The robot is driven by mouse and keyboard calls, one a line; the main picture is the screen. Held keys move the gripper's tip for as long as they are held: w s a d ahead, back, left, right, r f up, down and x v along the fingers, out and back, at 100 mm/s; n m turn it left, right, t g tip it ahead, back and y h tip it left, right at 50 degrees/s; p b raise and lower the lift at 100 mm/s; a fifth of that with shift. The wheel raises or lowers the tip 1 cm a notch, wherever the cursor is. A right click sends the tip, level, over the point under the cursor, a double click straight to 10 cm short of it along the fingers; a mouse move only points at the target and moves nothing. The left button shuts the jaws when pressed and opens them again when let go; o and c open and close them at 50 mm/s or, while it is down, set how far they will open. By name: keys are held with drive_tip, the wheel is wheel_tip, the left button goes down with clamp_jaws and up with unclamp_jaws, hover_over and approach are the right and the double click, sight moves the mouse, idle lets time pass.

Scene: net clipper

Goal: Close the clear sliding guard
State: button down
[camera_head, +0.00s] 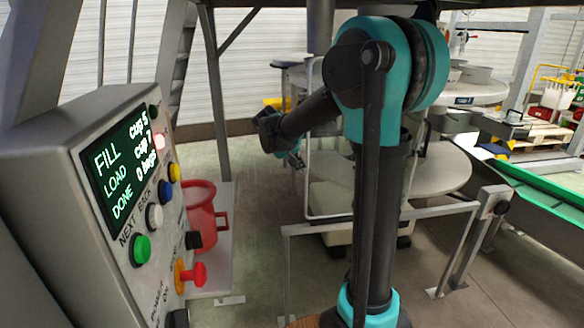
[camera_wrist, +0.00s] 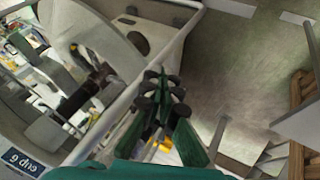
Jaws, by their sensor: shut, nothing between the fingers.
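The clear guard appears as a pale rectangular frame (camera_head: 308,185) around a see-through pane, standing upright behind my arm in the head view. In the wrist view a long pale bar of its frame (camera_wrist: 116,110) runs diagonally, with the hazy pane to its left. My gripper (camera_wrist: 161,80) is shut and empty, its dark fingertips overlapping the bar's right side in the picture. I cannot tell whether they touch it. In the head view my gripper (camera_head: 297,160) is small and partly hidden beside the frame. My arm hides part of the guard.
A control panel (camera_head: 125,165) with a screen and coloured buttons fills the left. A low metal rail (camera_head: 400,213) stands in front of the round machine table (camera_head: 440,170). A green-edged conveyor (camera_head: 540,195) is at right. Open floor (camera_head: 245,190) lies between panel and guard.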

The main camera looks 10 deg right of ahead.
drive_tip(key=d, duration=3.9)
drive_tip(key=shift+d, duration=0.15)
